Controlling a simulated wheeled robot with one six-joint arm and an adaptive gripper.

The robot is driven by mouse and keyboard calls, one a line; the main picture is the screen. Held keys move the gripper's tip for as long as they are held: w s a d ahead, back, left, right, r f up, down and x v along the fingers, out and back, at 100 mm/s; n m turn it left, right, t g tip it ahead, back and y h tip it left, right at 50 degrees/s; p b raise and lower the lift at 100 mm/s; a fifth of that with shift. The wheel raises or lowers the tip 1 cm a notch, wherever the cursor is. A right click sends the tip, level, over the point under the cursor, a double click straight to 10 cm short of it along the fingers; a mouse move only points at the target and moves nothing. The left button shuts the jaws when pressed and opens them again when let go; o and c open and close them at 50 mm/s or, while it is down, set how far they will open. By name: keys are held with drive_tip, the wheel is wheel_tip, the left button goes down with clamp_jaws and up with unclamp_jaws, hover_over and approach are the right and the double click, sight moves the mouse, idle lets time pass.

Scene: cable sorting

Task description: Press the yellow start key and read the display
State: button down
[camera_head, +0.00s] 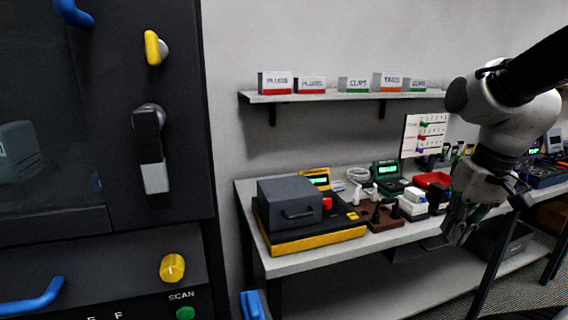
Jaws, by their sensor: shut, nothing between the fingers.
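A black and yellow tester (312,233) with a grey lidded box stands at the left of the bench. A small yellow key (352,215) shows on its black top, right of a red button (327,203); I cannot read any label on it. A yellow-framed display (318,178) with a lit greenish screen stands behind the box, partly hidden by it; its text is too small to read. My gripper (456,238) points down, shut and empty, in front of the bench's right part, well right of the yellow key and apart from it.
The bench (300,261) also holds a green device (387,172), a brown block (380,222) with black pegs, white blocks and a red tray (432,180). A shelf (350,97) with labelled boxes hangs above. A dark cabinet (100,190) with a yellow knob (172,267) fills the left.

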drive_tip(key=s+d+r+t+h, duration=0.1)
drive_tip(key=s+d+r+t, duration=0.1)
drive_tip(key=s+r, duration=0.3)
drive_tip(key=shift+d+n+t+h, duration=0.3)
drive_tip(key=shift+d+n+t, duration=0.1)
drive_tip(key=shift+d, duration=0.4)
drive_tip(key=shift+w, duration=0.1)
